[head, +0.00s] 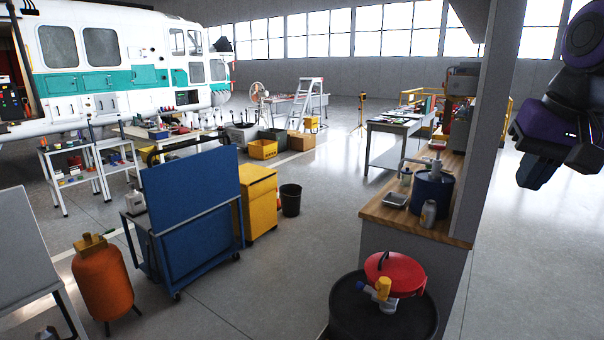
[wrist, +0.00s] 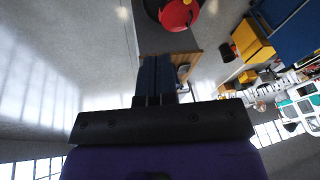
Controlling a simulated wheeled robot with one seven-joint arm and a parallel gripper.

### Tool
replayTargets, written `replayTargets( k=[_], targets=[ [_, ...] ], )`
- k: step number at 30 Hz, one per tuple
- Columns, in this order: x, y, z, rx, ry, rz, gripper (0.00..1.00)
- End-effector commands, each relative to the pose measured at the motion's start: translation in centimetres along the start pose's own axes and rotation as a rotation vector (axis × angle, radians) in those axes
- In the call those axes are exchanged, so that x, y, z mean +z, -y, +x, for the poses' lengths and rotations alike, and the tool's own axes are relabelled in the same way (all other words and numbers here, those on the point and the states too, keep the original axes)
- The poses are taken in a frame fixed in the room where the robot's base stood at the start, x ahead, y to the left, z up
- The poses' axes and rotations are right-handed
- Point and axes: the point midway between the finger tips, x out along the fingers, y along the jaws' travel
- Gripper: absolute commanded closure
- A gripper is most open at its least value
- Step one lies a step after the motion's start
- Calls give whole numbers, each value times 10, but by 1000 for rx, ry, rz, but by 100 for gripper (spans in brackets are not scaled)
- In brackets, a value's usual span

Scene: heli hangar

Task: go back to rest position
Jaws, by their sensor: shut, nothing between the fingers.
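My gripper (head: 536,170) hangs at the right edge of the head view, at the end of my purple and black arm. It is raised in the air, right of the grey pillar, and touches nothing that I can see. In the wrist view my gripper's fingers (wrist: 155,75) are together, with nothing visible between them. The wrist picture is upside down relative to the hangar.
A wooden-topped counter (head: 380,212) holds a dark blue canister (head: 433,190). The grey pillar (head: 487,130) is left of my arm. A blue cart (head: 190,200) stands left. Floor at right is clear.

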Motion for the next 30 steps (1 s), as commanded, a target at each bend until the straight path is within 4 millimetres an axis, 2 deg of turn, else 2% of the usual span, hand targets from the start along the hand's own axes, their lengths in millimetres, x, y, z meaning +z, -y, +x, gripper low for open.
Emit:
replayTargets(
  k=[1, 6, 13, 18, 30],
  targets=[
    [13, -3, 0, -4, -18, -34, 100],
    [52, -12, 5, -4, -72, -168, 100],
    [91, -21, 15, 9, -133, -310, 100],
    [103, -24, 20, 17, -150, -354, 100],
    [104, -25, 20, 17, -152, -359, 100]
  ],
)
